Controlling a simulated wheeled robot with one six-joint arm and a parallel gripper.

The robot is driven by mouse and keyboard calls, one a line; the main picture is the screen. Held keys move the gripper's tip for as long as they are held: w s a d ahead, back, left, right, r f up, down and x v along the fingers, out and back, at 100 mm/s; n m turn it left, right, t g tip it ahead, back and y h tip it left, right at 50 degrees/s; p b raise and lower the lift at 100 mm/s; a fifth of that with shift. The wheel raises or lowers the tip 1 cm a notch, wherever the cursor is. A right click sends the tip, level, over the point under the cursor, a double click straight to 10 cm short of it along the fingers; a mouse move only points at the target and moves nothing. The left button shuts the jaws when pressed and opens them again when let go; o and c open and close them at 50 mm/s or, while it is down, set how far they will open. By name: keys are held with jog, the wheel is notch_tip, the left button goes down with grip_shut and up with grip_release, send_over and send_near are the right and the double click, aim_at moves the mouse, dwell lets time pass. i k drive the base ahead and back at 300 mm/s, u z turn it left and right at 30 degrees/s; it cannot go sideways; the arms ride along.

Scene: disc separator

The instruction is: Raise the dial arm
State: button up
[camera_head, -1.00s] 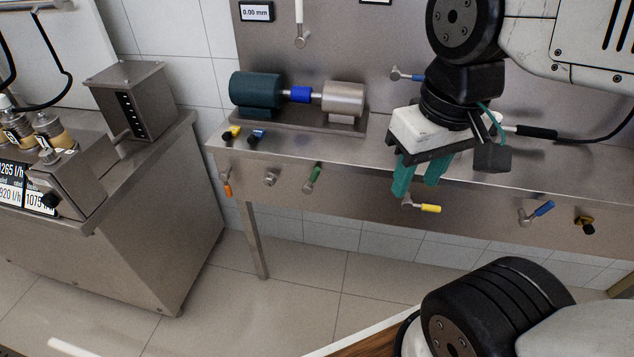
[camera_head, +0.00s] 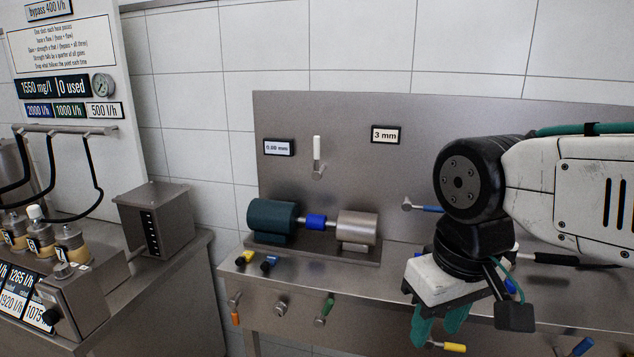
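The task's dial arm is not labelled. A small lever with a white handle (camera_head: 317,148) on the back panel, beside the mm readout (camera_head: 279,148), may be it. Its handle points straight up from a metal pivot. My gripper (camera_head: 437,328) hangs at the lower right, in front of the bench front, well away from that lever. Its two green fingers point down, apart, with nothing seen between them. The yellow-handled lever (camera_head: 453,347) shows just below the fingers; I cannot tell whether they touch it.
A dark green motor (camera_head: 271,219) and a steel cylinder (camera_head: 357,226), joined by a blue coupling (camera_head: 316,221), sit on the bench. A "3 mm" sign (camera_head: 385,135) is above. A blue-handled lever (camera_head: 431,209) is near my arm. Several small levers line the bench front.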

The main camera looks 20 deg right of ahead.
aim_at(317, 173)
jog(key=z, duration=0.1)
jog(key=k, duration=0.4)
jog(key=u, duration=0.7)
jog(key=i, duration=1.5)
jog(key=z, duration=0.6)
